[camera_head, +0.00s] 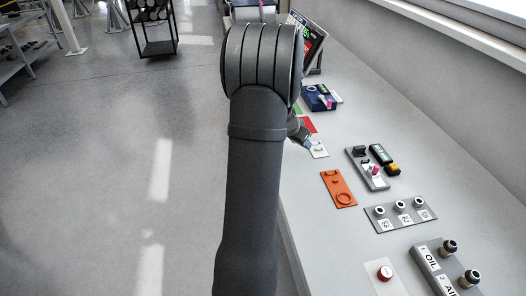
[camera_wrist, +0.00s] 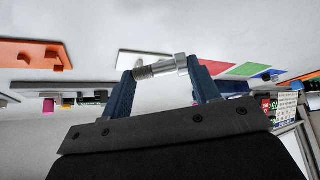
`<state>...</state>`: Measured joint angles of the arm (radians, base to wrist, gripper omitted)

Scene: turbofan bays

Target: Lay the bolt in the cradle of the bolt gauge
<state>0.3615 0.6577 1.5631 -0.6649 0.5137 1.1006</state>
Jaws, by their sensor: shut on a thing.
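In the wrist view the silver bolt (camera_wrist: 161,67) lies crosswise between the two blue fingers of my gripper (camera_wrist: 160,74), its threaded end to the left and its thicker head to the right. The gripper is shut on it. In the head view my gripper (camera_head: 307,142) is small and partly hidden behind my arm; the bolt cannot be made out there. A grey base with a dark display and a pink part (camera_head: 367,168) looks like the bolt gauge, to the right of my gripper. Its cradle is too small to make out.
A small white plate (camera_head: 318,149) is close to my gripper. An orange holder (camera_head: 339,188) and a grey plate with several round sockets (camera_head: 401,213) stand nearer. A blue box (camera_head: 319,97) is farther back. Bare bench lies between them; the window wall bounds the right.

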